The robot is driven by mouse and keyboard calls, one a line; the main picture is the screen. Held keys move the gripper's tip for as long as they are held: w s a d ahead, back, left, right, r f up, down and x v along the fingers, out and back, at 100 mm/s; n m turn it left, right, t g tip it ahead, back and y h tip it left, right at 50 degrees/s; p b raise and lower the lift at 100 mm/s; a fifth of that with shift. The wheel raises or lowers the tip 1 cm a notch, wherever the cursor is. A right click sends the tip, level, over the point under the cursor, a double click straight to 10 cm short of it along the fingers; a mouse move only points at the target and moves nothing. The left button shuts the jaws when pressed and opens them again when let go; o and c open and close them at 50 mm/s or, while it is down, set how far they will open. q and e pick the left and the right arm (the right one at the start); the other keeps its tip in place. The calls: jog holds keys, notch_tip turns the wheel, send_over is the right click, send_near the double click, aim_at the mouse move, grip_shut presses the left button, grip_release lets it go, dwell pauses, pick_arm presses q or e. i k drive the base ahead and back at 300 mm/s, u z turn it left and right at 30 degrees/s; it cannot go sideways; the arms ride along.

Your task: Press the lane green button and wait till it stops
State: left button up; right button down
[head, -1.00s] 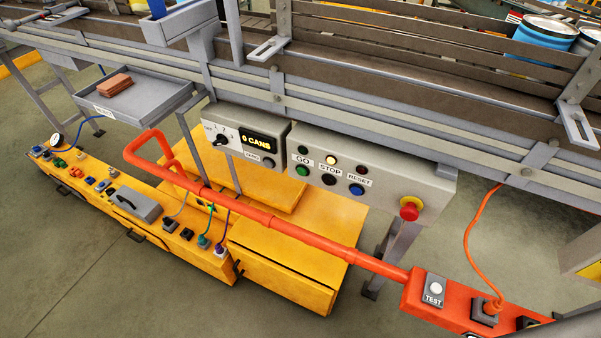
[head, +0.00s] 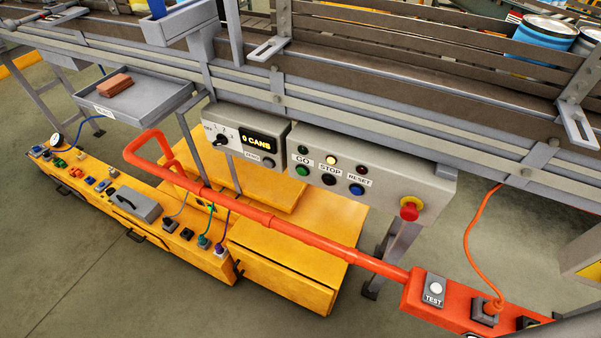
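The green GO button (head: 302,170) is on the grey control box (head: 400,180) under the conveyor lane (head: 400,75). To its right are a black STOP button (head: 328,179) and a blue RESET button (head: 356,189). Above them are small lamps; the middle lamp (head: 331,160) glows pale yellow, and the lamps on either side look dark. A red emergency knob (head: 409,209) on a yellow base is at the box's right end. A counter box (head: 258,143) on the left reads 0 CANS. Neither of my grippers is in view.
An orange rail (head: 300,236) and yellow base (head: 290,270) are in front of and below the control box. A grey tray (head: 150,100) holds a brown block (head: 114,85). Blue cans (head: 543,42) stand at the upper right. An orange cable (head: 468,235) hangs at the right.

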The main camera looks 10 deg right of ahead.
aim_at(302, 172)
jog(key=k, duration=1)
jog(key=u, duration=1.15)
jog(key=i, duration=2.7)
jog(key=z, duration=2.5)
